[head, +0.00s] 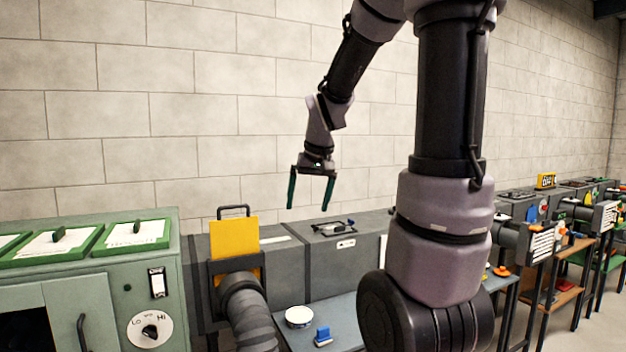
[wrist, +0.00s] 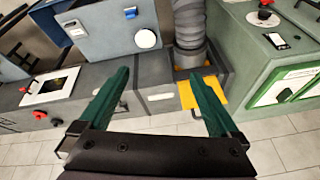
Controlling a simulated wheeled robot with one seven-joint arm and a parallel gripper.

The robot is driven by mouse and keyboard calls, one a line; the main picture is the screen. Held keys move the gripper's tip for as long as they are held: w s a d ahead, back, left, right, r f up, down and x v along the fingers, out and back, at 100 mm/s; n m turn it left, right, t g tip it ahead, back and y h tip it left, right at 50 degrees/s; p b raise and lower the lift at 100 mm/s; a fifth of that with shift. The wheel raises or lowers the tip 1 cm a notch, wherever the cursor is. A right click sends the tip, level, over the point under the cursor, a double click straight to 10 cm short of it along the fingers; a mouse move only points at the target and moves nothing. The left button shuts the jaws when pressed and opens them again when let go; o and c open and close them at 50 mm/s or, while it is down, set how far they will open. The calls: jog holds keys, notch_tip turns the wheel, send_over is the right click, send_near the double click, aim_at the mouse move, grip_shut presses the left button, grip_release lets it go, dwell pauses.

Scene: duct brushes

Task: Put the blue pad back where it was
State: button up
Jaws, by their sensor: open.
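The blue pad (head: 323,336) is a small blue block with a pale base. It lies on the blue-grey shelf (head: 345,312) in front of the grey duct box, right of a white round dish (head: 299,318). In the wrist view the blue pad (wrist: 130,13) is at the top, beyond the fingers, near the white dish (wrist: 145,39). My gripper (head: 308,208) hangs above the grey duct box with its two green fingers apart and nothing between them. In the wrist view my gripper (wrist: 159,73) is also open and empty, well apart from the pad.
A yellow plate (head: 233,238) stands upright at the grey duct box (head: 300,262), behind a ribbed hose (head: 247,312). A green cabinet (head: 100,285) with framed lids is at left. More benches with coloured items (head: 560,240) run off right. Air around my gripper is clear.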

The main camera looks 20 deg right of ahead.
jog(key=s+a+r+t, duration=0.1)
jog(key=s+a+r, duration=0.1)
jog(key=s, duration=0.3)
jog(key=s+a+r+m+t+y, duration=0.1)
jog(key=s+r, duration=0.2)
jog(key=s, duration=0.2)
jog(key=s+a+r, duration=0.2)
jog(key=s+r, duration=0.1)
jog(key=s, duration=0.2)
jog(key=shift+s+a+t+y, duration=0.3)
jog(key=shift+s+t, duration=0.05)
jog(key=shift+t, duration=0.05)
